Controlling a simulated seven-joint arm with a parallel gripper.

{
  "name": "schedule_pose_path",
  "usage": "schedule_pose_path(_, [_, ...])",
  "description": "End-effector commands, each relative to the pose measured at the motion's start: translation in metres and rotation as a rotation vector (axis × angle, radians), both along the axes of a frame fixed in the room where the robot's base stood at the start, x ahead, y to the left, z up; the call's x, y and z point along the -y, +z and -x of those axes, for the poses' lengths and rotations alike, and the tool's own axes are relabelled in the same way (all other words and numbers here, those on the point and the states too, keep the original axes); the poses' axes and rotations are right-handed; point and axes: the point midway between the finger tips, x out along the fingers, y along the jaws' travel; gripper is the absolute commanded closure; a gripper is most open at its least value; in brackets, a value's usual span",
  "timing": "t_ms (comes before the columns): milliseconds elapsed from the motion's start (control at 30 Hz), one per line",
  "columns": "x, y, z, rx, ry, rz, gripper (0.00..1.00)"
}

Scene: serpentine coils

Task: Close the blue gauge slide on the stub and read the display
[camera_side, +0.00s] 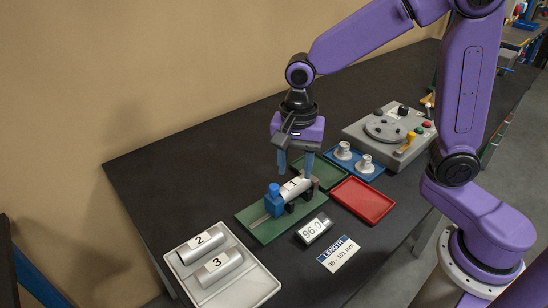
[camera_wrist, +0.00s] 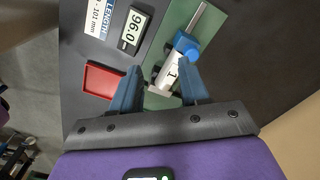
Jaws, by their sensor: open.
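The gauge's green base (camera_side: 258,231) lies on the dark table, with a metal rail (camera_wrist: 197,18) along it. The blue slide (camera_side: 274,201) stands at the left end of the stub. The silver stub (camera_side: 297,187), labelled 1, lies in the gauge; I cannot tell if the slide touches it. The display (camera_side: 314,228) reads 96.0, and it also shows in the wrist view (camera_wrist: 133,29). My gripper (camera_side: 296,168) is open above the stub's right part, its fingers pointing down. In the wrist view the blue slide (camera_wrist: 187,46) is beyond the fingertips.
A grey tray (camera_side: 257,291) holds stubs 2 and 3. A red tray (camera_side: 363,200) and a green tray (camera_side: 326,170) sit right of the gauge. A blue tray (camera_side: 375,173) holds two metal pieces. A sign (camera_side: 339,254) reads LENGTH 99 - 101 mm. A grey machine (camera_side: 390,131) stands behind.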

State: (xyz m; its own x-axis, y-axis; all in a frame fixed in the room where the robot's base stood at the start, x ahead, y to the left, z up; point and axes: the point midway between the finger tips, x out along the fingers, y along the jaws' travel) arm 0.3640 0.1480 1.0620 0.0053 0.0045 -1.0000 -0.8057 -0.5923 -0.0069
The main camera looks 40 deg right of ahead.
Motion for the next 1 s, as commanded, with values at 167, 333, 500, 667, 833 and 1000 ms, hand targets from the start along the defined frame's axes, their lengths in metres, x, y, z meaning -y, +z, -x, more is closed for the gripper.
schedule_pose_path(167, [-0.008,-0.008,-0.035,-0.005,-0.373,0.003,0.55])
schedule_pose_path(333, [-0.010,-0.013,-0.052,-0.006,-0.579,0.004,0.55])
schedule_pose_path(500, [-0.009,-0.019,-0.056,-0.008,-0.637,0.004,0.55])
schedule_pose_path(667, [-0.009,-0.041,-0.055,-0.010,-0.636,0.007,0.55])
schedule_pose_path(833, [-0.009,-0.071,-0.055,-0.010,-0.635,0.007,0.55])
schedule_pose_path(1000, [-0.009,-0.094,-0.055,-0.010,-0.634,0.006,0.55])
